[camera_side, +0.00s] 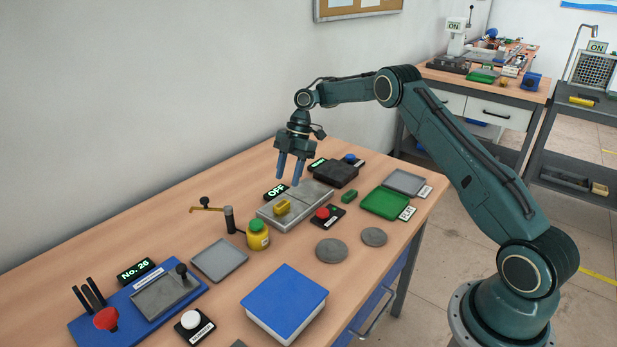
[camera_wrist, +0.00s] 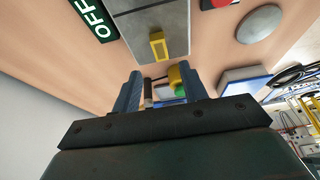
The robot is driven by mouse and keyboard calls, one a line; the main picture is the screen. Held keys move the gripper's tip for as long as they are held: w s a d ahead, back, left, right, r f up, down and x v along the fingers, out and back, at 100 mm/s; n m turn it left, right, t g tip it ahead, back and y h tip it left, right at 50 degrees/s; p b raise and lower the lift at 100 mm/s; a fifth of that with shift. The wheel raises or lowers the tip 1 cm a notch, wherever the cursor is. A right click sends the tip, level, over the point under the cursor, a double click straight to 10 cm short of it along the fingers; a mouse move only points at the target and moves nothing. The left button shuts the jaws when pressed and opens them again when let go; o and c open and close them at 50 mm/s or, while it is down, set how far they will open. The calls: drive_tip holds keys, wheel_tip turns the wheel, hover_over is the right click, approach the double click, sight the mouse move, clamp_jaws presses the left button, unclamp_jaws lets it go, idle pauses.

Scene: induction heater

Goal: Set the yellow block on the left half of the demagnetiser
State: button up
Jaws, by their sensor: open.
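The yellow block (camera_side: 282,207) lies on the grey demagnetiser (camera_side: 270,220), on its left part in the side view. In the wrist view the yellow block (camera_wrist: 158,46) is near one end of the grey top of the demagnetiser (camera_wrist: 139,30). My gripper (camera_side: 289,181) is open and empty, pointing down above the demagnetiser. Its fingertips are apart from the block and higher than it. In the wrist view my gripper's fingers (camera_wrist: 157,92) have nothing held between them.
An OFF display (camera_side: 276,191) stands behind the demagnetiser, and a red button (camera_side: 322,213) in front. A dark box (camera_side: 335,173) and a green block (camera_side: 348,195) are to the right.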

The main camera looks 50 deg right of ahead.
drive_tip(key=shift+r, duration=0.1)
drive_tip(key=s+a+r+m+t+h, duration=0.1)
drive_tip(key=s+a+r+m, duration=0.3)
drive_tip(key=r, duration=0.6)
drive_tip(key=s+a+r+m+t+h, duration=0.1)
drive_tip(key=s+a+r+m, duration=0.25)
drive_tip(key=s+r, duration=0.4)
drive_tip(key=s+a+r+m+t+h, duration=0.1)
drive_tip(key=s+a+r+m, duration=0.2)
drive_tip(key=s, duration=0.5)
drive_tip(key=s+a+r+m+t, duration=0.1)
drive_tip(key=s+a+r+m, duration=0.15)
drive_tip(key=s+r, duration=0.45)
drive_tip(key=s+d+f+m+t+h, duration=0.1)
drive_tip(key=s+f+m, duration=0.4)
drive_tip(key=s, duration=0.8)
drive_tip(key=shift+s+d+f+t, duration=0.3)
drive_tip(key=shift+d+f, duration=0.2)
drive_tip(key=shift+f, duration=0.25)
drive_tip(key=shift+w, duration=0.1)
